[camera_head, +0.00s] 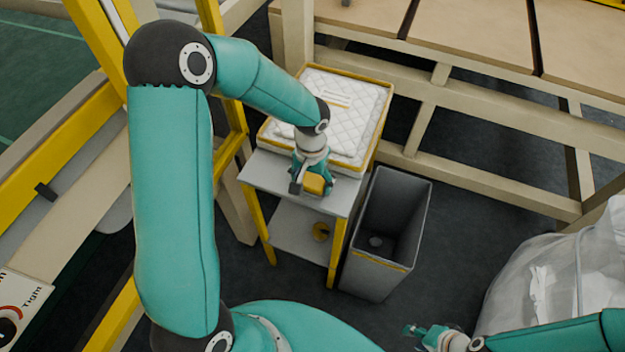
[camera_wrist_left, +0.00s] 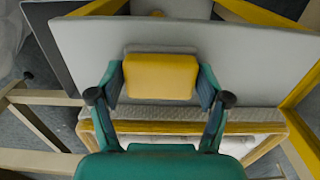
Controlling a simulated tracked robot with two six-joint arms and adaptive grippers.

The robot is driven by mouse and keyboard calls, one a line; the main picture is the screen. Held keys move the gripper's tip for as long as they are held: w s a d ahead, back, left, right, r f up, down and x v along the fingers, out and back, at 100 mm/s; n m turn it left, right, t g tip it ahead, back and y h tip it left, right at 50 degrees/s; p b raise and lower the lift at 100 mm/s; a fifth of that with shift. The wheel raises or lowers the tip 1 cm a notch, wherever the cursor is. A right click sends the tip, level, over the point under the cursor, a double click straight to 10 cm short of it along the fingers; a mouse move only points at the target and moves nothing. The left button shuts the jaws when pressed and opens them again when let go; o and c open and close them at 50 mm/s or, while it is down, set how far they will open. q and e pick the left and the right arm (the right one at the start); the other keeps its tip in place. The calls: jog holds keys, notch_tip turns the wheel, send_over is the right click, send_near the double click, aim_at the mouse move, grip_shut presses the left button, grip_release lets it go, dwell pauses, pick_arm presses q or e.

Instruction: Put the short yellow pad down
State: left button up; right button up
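The short yellow pad (camera_head: 314,184) is at my left gripper (camera_head: 309,186), over the front part of the small grey stand's top (camera_head: 262,172). In the left wrist view, the yellow pad (camera_wrist_left: 160,76) lies between the two fingers of my left gripper (camera_wrist_left: 160,88). The fingers press against its two sides, so the gripper is shut on it. The grey top (camera_wrist_left: 262,65) shows behind the pad; I cannot tell whether the pad touches it. My right gripper (camera_head: 426,333) is low at the bottom right, away from the stand, too small to read.
A yellow-rimmed tray with a white quilted pad (camera_head: 345,90) fills the back of the stand. A grey open bin (camera_head: 375,272) stands just right of it. A small yellow roll (camera_head: 321,231) is on the lower shelf. A clear plastic bag (camera_head: 545,275) is at the right.

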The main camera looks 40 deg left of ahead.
aim_at(311, 180)
pick_arm(q)
jog(key=shift+o, duration=0.9)
jog(key=shift+r, duration=0.1)
notch_tip(311, 180, up, 12)
jog(key=shift+p, duration=0.45)
jog(key=shift+a, duration=0.1)
